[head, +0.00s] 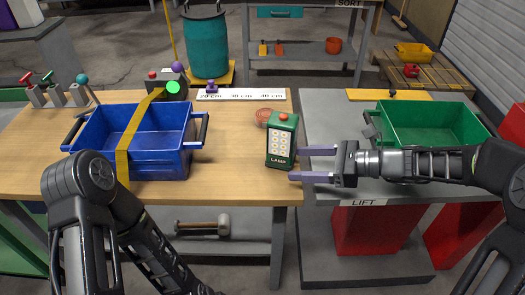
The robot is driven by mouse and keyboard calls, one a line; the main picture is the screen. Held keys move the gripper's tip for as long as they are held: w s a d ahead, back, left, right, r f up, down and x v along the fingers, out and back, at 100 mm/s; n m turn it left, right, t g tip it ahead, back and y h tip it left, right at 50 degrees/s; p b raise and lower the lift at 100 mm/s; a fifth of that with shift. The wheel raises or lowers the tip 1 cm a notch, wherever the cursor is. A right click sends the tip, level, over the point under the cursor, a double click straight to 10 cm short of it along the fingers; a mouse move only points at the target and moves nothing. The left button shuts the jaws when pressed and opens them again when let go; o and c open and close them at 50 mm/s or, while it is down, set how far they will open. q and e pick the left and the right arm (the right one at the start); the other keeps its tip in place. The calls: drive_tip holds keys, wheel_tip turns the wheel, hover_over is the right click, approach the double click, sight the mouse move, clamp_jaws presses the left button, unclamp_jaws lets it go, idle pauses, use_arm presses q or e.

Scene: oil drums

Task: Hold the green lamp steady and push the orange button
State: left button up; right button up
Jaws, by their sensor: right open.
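The green lamp (270,158) stands on the wooden table near its right edge, with a pale panel of round lights and a "LAMP" label facing me. The orange button (283,117) is on its top. My right gripper (297,164) is open just right of the lamp, with nothing between its two fingers. The upper fingertip ends beside the lamp's right side, and the lower one ends by its lower right corner. I cannot tell whether either touches it. My left arm comes in at lower left and runs out of the bottom of the picture, so its gripper is hidden.
A blue crate (160,167) with a yellow strap stands left on the table. A green crate (430,145) stands on the grey LIFT table (320,110) at right. A purple-knobbed item (211,87) and a scale strip lie behind. Bare wood lies between blue crate and lamp.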

sight(267, 173)
drive_tip(key=b+x, duration=0.3)
drive_tip(key=x, duration=0.5)
drive_tip(key=shift+a+f, duration=0.15)
use_arm(q)
drive_tip(key=shift+f, duration=1.7)
use_arm(e)
drive_tip(key=shift+w+a+f, duration=0.15)
drive_tip(key=shift+w+a, duration=0.1)
drive_tip(key=shift+a, duration=0.35)
clamp_jaws()
drive_tip(key=shift+o, duration=0.6)
unclamp_jaws()
